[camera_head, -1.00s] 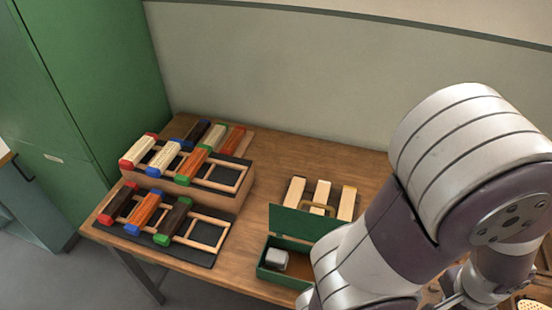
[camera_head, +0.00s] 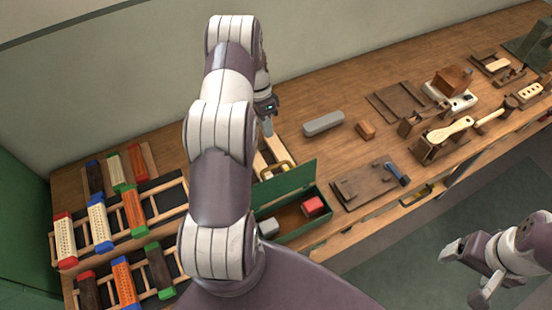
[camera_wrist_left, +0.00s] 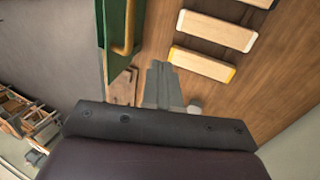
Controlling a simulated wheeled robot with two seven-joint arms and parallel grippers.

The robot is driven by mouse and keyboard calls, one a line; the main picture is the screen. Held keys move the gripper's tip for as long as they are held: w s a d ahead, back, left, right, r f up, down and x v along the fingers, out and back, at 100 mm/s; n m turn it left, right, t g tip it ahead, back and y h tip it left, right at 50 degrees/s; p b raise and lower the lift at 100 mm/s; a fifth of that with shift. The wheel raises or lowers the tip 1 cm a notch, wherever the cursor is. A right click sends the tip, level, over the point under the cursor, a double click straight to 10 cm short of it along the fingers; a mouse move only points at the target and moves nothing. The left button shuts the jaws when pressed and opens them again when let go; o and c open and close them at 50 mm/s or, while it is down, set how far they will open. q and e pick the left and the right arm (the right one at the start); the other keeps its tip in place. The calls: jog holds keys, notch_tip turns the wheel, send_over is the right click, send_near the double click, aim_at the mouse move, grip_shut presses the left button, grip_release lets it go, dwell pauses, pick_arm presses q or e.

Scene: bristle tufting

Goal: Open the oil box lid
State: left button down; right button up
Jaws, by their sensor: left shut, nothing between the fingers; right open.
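The green oil box (camera_head: 322,226) stands open on the table. Its lid (camera_head: 290,187) is raised steeply along the back edge, with a brass-coloured handle (camera_head: 290,165) on it. The lid and handle also show at the upper left in the left wrist view (camera_wrist_left: 117,50). Inside the box are a red block (camera_head: 313,206) and a grey block (camera_head: 268,228). My left gripper (camera_head: 267,128) is shut and empty, behind the lid and apart from it; its closed fingers show in the left wrist view (camera_wrist_left: 161,75). My right gripper (camera_head: 462,270) is open and empty at the lower right, away from the box. My left arm hides the box's left end.
Pale wooden blocks (camera_wrist_left: 202,64) lie close to my left gripper. Racks with coloured brushes (camera_head: 120,215) stand at the left. A grey bar (camera_head: 323,123), a small brown block (camera_head: 365,130) and wooden fixtures (camera_head: 395,102) lie to the right. Bare tabletop lies between them.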

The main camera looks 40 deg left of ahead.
pick_arm(q)
jog(key=s+d+f+p, duration=0.3)
jog(key=d+f, duration=0.1)
jog(key=f, duration=0.1)
jog(key=shift+d+f+p, duration=0.25)
jog(key=shift+d+p, duration=0.1)
jog(key=shift+p, duration=0.05)
pick_arm(e)
jog(key=shift+s+a+r, duration=0.1)
jog(key=shift+a+r, duration=0.1)
jog(key=shift+r, duration=0.4)
jog(key=shift+s+a+r, duration=0.1)
jog(key=shift+a+r, duration=0.1)
jog(key=shift+r, duration=0.4)
pick_arm(q)
jog(key=shift+a, duration=0.15)
pick_arm(e)
jog(key=shift+a, duration=0.1)
